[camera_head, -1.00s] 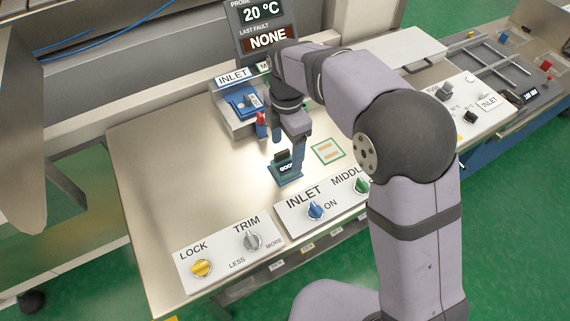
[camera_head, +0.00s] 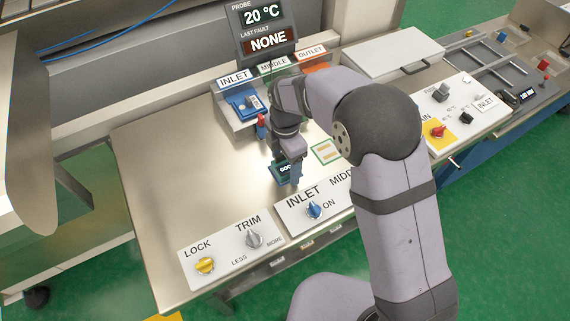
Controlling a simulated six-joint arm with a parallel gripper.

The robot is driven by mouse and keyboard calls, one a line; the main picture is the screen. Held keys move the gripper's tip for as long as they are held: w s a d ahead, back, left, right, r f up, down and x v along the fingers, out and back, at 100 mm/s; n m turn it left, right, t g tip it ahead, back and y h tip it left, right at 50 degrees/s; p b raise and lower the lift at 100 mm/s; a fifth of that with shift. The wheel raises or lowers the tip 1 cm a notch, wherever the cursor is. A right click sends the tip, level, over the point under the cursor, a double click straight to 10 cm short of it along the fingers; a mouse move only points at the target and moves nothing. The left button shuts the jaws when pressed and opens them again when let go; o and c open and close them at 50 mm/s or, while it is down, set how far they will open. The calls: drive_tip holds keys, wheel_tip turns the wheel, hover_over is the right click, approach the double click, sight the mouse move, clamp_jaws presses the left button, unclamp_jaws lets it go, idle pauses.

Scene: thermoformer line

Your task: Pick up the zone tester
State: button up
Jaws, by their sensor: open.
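The zone tester, which I take to be the small dark device with a lit "GOO..." display (camera_head: 284,169) and a blue body, sits on the steel table in the camera_head view. My gripper (camera_head: 287,176) is open and low over it, pointing down. One finger is in front of its right side. The gripper covers the tester's upper part and right end. I cannot tell whether the fingers touch it.
The INLET, MIDDLE and OUTLET station (camera_head: 239,102) stands behind, with a red-topped blue piece (camera_head: 262,126) before it. A green-outlined pad (camera_head: 326,152) lies to the right. LOCK/TRIM (camera_head: 226,262) and INLET/MIDDLE (camera_head: 290,215) knob panels line the front edge. The table's left is clear.

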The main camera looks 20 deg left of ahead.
sight(285, 164)
drive_tip(key=c, duration=1.3)
drive_tip(key=shift+c, duration=0.2)
drive_tip(key=shift+r, duration=0.15)
wheel_tip(285, 164, up, 10)
drive_tip(key=b, duration=0.3)
